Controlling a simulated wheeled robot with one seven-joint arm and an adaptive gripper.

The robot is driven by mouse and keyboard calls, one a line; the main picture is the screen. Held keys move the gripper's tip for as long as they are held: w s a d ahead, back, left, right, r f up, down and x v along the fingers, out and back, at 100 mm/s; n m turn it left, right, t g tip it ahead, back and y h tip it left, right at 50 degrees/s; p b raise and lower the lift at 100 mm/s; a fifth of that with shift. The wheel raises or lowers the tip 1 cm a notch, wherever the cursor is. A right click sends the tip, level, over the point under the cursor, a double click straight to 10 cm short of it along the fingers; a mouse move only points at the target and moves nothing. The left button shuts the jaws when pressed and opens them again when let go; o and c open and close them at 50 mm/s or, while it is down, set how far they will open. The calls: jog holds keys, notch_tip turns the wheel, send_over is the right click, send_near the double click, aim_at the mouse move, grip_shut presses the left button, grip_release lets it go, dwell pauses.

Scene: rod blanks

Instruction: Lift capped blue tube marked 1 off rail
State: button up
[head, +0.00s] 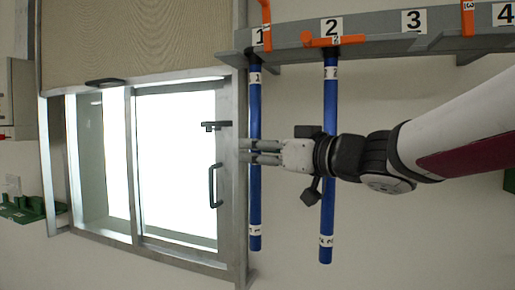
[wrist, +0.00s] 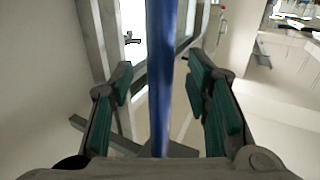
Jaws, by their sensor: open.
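The blue tube marked 1 (head: 255,200) hangs upright from the grey rail (head: 375,45), with a dark cap at its top and a "1" label near each end. My gripper (head: 260,152) is open, with its fingers across the tube around mid-length. In the wrist view the tube (wrist: 161,75) runs between the two green-padded fingers (wrist: 163,90), with a gap visible on both sides. An orange latch (head: 265,14) stands upright at the number 1 place on the rail.
A second blue tube marked 2 (head: 328,235) hangs to the right, behind my wrist, with an orange latch (head: 333,41) lying across its top. A bright glazed cabinet (head: 175,160) with dark handles stands close on the left. Open wall shows below the rail at right.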

jog(key=shift+x, duration=0.95)
grip_shut()
jog(key=shift+s+r, duration=0.1)
